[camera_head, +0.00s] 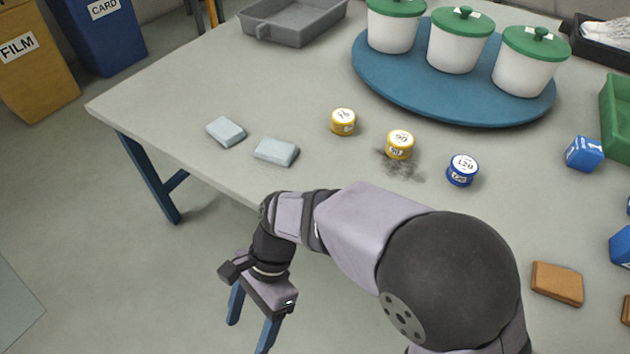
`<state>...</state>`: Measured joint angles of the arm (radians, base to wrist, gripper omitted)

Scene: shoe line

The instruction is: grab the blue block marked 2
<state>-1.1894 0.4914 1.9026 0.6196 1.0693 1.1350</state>
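A blue block (584,153) with white marking lies on the right side of the table, left of a green bin. A second blue block (621,247) is cut off by the right edge. The markings are too small to read, so I cannot tell which one bears a 2. My gripper (252,319) hangs at the lower left, off the table's front edge and far from both blocks. Its two blue fingers are spread apart with nothing between them.
Yellow tins (343,122) and a blue tin (462,170) stand mid-table near a dark smudge. Pale blocks (276,151) lie at the left, a brown block (557,284) at lower right. A blue oval tray (374,82) holds white pots. The green bin (617,118) is at right.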

